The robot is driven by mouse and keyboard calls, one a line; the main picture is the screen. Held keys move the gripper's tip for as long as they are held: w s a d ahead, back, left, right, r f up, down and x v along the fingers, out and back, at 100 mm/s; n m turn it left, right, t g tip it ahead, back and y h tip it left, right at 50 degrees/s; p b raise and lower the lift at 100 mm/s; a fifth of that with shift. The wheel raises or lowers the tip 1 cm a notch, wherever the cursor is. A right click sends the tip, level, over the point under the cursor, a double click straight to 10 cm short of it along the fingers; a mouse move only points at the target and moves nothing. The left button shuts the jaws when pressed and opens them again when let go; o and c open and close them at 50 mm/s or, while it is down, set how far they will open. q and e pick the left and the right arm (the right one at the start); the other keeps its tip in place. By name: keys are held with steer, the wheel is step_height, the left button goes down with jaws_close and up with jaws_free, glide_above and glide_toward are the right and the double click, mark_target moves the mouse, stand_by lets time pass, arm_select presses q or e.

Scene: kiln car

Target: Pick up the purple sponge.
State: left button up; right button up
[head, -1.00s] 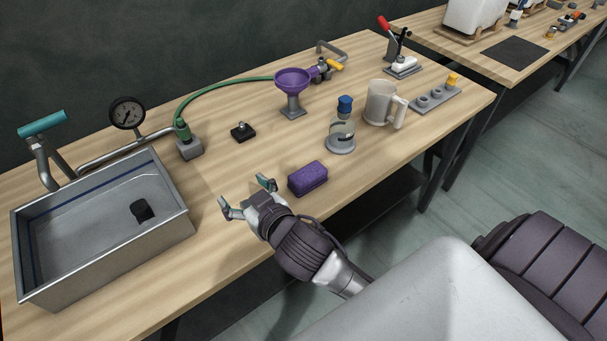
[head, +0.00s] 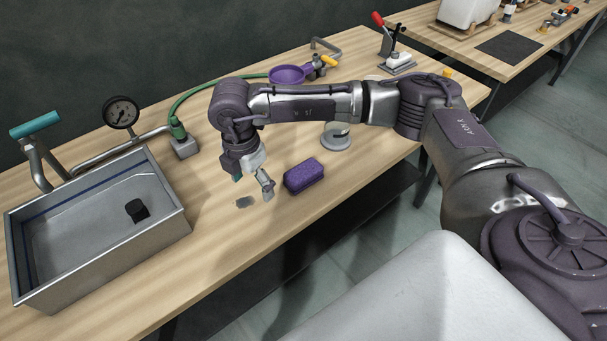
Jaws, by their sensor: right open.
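The purple sponge (head: 304,176) lies on the wooden bench near its front edge, a rectangular block with its whole top showing. My right gripper (head: 254,193) hangs pointing down just to the left of the sponge, open, with nothing between its fingers. Its near finger is close to the sponge's left end but appears apart from it. My left gripper is not in view.
A metal basin (head: 172,224) with a black piece (head: 136,210) inside stands at the left. Behind my right arm are a purple funnel (head: 287,75) and a green hose (head: 196,101). A grey round base (head: 336,143) is partly covered by the arm. The bench front is clear.

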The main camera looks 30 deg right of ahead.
mark_target(303, 171)
steer(key=w+d+r+m+h, duration=0.2)
steer(key=d+r+m+h, duration=0.15)
steer(key=d, duration=0.65)
steer(key=shift+h, duration=0.35)
steer(key=p+x, duration=0.1)
steer(key=x, duration=0.6)
steer(key=shift+w+d+f, duration=0.1)
steer(key=shift+w+f, duration=0.1)
steer(key=p+x, duration=0.2)
steer(key=x, duration=0.2)
steer(key=shift+s+f, duration=0.1)
steer(key=shift+f, duration=0.2)
steer(key=shift+d+f, duration=0.25)
steer(key=shift+f, duration=0.25)
steer(key=shift+f, duration=0.25)
steer(key=c, duration=1.2)
steer(key=shift+c, duration=0.2)
